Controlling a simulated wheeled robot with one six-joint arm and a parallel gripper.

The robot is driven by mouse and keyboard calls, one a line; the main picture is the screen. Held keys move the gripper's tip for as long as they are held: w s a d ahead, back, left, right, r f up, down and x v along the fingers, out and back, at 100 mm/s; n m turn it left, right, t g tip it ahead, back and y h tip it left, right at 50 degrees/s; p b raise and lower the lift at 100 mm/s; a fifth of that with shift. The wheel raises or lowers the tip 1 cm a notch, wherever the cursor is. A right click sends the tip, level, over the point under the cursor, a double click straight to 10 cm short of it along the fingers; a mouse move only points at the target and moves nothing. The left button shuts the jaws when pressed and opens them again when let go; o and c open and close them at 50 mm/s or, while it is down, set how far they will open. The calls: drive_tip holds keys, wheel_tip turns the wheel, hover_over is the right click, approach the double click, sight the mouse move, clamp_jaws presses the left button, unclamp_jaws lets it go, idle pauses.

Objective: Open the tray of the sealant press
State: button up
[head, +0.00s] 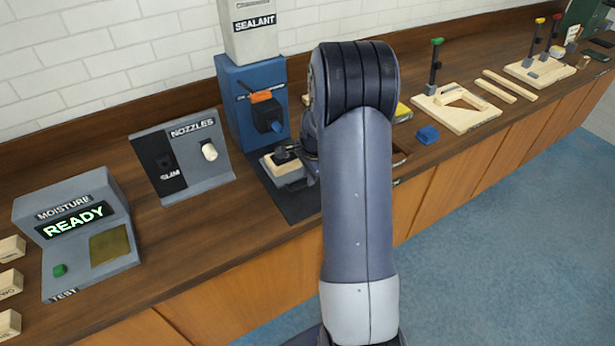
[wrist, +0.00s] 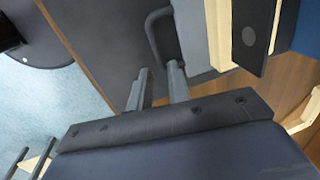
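The sealant press (head: 250,105) is a blue machine on the counter with a pale box marked SEALANT on top. Its pale tray (head: 290,172) sits low at its front, partly hidden by my arm. In the wrist view a dark loop handle (wrist: 152,42) stands beside the tray's grey front edge (wrist: 190,35). My gripper (wrist: 158,75) has its two fingers apart, with a gap between them, close to the handle's end. Whether they touch the handle, I cannot tell. In the head view the fingers are mostly hidden by my wrist.
Left of the press stand the NOZZLES holder (head: 190,165) and the MOISTURE tester (head: 85,235), which reads READY. The floor (head: 500,250) in front of the counter is clear.

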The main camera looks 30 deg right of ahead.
drive_tip(key=shift+w+f, duration=0.25)
drive_tip(key=shift+f, duration=1)
clamp_jaws()
